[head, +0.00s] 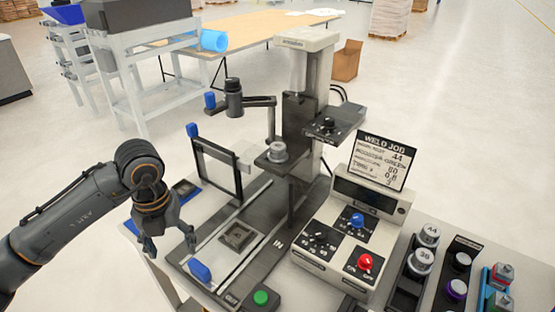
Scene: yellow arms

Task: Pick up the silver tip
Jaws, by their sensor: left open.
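Several silver pieces show, and I cannot tell for sure which one is the silver tip. A silver-topped piece (462,261) sits in a dark rack at the right, behind a purple-ringed one (457,289). Two silver knob-like pieces, marked 44 (428,235) and 38 (420,262), stand in the rack left of it. Another silver round piece (277,150) sits on the machine's small black shelf. My left gripper (170,248) is open and empty, pointing down over the table's left side, far from the right-hand racks. My right gripper is out of view.
The weld machine (308,75) rises mid-table, with a control box (345,240) and WELD JOB sign (387,160) in front. A clear framed panel (217,168) stands upright near my left gripper. A green button (261,297) is at the front edge.

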